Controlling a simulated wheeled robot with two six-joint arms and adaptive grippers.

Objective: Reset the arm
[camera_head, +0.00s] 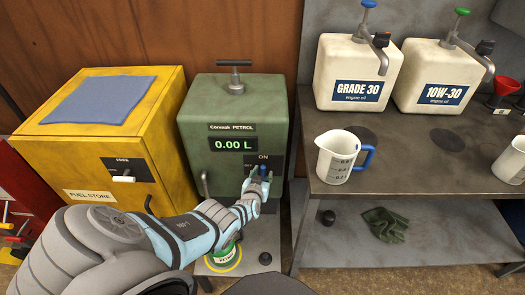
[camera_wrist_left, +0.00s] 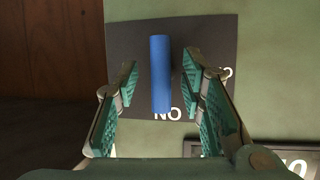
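My left arm comes in from the lower left in the head view. Its gripper (camera_head: 259,176) is at the switch panel on the front of the green petrol dispenser (camera_head: 220,165). In the left wrist view the left gripper (camera_wrist_left: 158,95) is open, with a teal-padded finger on each side of a blue lever (camera_wrist_left: 161,75). Gaps show between the lever and both fingers. The lever stands in front of a dark plate (camera_wrist_left: 205,40) with partly hidden lettering. The dispenser's display (camera_head: 233,144) reads 0.00 L. My right gripper is not in view.
A yellow fuel store cabinet (camera_head: 160,150) with a blue cloth (camera_head: 98,100) on top stands left of the dispenser. A green can (camera_head: 224,258) is below it, partly behind my arm. On the right, a bench (camera_head: 420,150) holds a measuring jug (camera_head: 335,158) and two oil containers (camera_head: 352,75).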

